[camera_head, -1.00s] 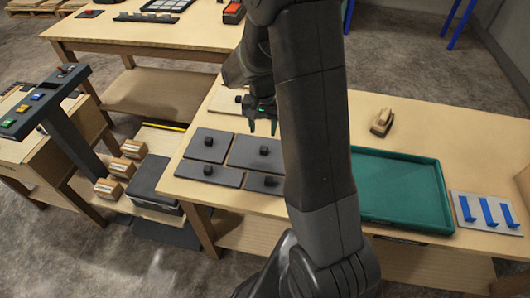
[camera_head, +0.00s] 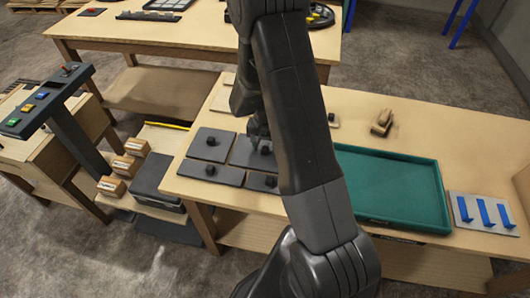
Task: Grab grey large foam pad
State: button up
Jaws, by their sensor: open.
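Several flat dark grey pads with small black knobs lie close together on the near table's left part. They are a back-left pad (camera_head: 204,151), a back-right pad (camera_head: 241,155), a front-left pad (camera_head: 228,176) and a front-right pad (camera_head: 254,187). I cannot tell by look which one is the large foam pad. My gripper (camera_head: 258,138) is open and empty, pointing down over the back-right pad, close to its knob. I cannot tell whether it touches the knob. My arm hides the right edges of the right-hand pads.
A light board (camera_head: 222,101) lies behind the pads. Small boxes (camera_head: 112,187) and a dark case (camera_head: 152,177) stand left, lower down.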

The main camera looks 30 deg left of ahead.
grip_shut()
